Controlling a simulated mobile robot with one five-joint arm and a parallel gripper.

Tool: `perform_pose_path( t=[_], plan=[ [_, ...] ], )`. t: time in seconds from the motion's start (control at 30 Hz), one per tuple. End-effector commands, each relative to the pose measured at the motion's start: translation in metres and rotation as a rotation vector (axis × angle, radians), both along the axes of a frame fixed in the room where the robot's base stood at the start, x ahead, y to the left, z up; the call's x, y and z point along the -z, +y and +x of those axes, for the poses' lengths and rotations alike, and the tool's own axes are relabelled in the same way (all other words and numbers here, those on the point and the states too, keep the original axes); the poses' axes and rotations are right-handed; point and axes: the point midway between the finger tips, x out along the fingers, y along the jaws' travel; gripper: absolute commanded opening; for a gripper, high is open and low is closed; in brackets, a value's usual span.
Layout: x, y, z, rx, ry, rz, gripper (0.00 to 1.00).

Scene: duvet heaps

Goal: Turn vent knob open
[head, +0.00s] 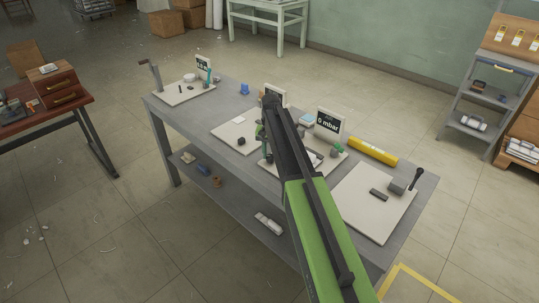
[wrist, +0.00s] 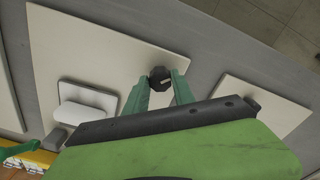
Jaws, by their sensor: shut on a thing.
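In the wrist view, the dark round knob (wrist: 160,76) with a pale mark on its top stands on a pale board (wrist: 110,50). My gripper (wrist: 159,83) has its two green fingers on either side of the knob and is shut on it. In the head view my dark and green arm reaches over the grey bench (head: 215,107) and hides the knob and most of my gripper. A display (head: 328,124) reading "0 mbar" stands just right of my arm.
A yellow cylinder (head: 372,150) lies right of the display. A board with a black lever (head: 415,180) is at the bench's right end. Another board (head: 232,130) with a small dark knob (head: 241,141) lies left of my arm. A lower shelf (head: 225,197) holds loose items.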

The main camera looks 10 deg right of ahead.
Motion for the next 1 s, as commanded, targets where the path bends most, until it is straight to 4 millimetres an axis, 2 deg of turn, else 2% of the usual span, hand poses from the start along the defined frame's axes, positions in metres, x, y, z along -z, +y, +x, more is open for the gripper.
perform_pose_path(
  t=[0.43,0.47,0.6,1.0],
  plan=[
    [0.0004,-0.0002,-0.0028,0.008,0.008,0.001,0.0],
    [0.0004,-0.0002,-0.0029,0.008,0.009,0.0,0.34],
    [0.0003,-0.0005,-0.002,0.008,0.006,0.0,0.52],
    [-0.0057,-0.0008,-0.0008,0.008,0.002,0.0,0.52]
  ],
)
